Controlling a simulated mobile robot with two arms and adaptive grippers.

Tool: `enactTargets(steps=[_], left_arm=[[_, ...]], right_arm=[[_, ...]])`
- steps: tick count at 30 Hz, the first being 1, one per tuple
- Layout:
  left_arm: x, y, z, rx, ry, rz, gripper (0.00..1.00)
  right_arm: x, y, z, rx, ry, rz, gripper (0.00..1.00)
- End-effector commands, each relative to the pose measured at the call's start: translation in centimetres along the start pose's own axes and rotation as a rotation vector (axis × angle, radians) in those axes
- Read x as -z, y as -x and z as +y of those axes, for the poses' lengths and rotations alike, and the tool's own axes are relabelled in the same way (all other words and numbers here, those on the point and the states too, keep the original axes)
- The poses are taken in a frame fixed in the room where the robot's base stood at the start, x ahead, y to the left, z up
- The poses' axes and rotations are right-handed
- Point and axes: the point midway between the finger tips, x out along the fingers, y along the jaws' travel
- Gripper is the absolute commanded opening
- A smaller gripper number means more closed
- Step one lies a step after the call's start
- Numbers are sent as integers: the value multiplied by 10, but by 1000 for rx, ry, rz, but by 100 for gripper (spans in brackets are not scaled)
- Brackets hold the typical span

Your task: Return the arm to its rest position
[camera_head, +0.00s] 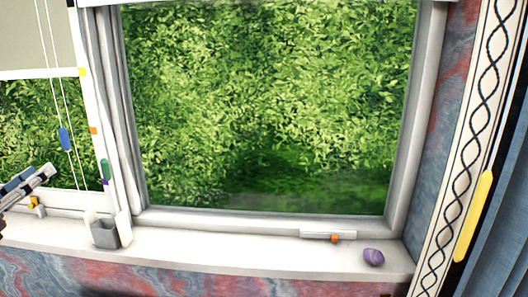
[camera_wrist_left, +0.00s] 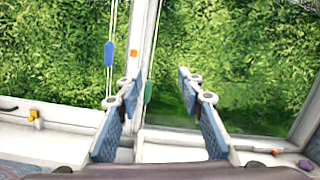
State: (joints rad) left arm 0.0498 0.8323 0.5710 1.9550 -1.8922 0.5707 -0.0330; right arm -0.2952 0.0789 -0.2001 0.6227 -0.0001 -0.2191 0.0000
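My left gripper (camera_head: 40,178) shows at the left edge of the head view, in front of the left window pane and above the sill. Only its front part is in that view. In the left wrist view the left gripper (camera_wrist_left: 158,84) has its two blue-padded fingers spread wide apart, with nothing held between them. Behind the gap are the window post and the foliage outside. My right arm and right gripper are in neither view.
Blind cords with a blue toggle (camera_head: 64,139) hang at left. The sill's middle is clear.

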Motion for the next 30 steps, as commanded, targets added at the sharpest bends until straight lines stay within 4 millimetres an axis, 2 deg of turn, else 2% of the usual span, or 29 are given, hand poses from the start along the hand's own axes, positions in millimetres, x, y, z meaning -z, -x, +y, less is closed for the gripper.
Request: enactTargets(steps=[5, 9, 11, 14, 17, 20, 21, 23, 24, 26, 27, 30], left_arm=[[13, 3, -40, 104, 213, -104, 35], [23, 14, -64, 160, 489, -223, 35], [29, 23, -66, 160, 653, -289, 35], [49, 41, -56, 103, 952, -396, 35], [88, 62, -33, -29, 1249, -486, 35], [149, 89, -13, -232, 1531, -550, 35], [177, 102, -8, -325, 1628, -566, 35], [219, 121, -6, -469, 1755, -578, 35], [246, 134, -8, -567, 1827, -579, 35], [286, 155, -16, -716, 1923, -571, 35], [312, 170, -24, -819, 1979, -560, 35], [370, 210, -52, -1075, 2086, -515, 35]], right_arm=[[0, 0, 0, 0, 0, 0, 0], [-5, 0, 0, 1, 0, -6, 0], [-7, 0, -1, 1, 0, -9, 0], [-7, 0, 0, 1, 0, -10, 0], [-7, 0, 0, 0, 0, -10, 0], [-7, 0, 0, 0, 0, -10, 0], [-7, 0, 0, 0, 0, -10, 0], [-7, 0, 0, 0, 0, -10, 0], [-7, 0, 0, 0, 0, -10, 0], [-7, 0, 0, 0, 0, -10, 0], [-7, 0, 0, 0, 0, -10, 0], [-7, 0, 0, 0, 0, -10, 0]])
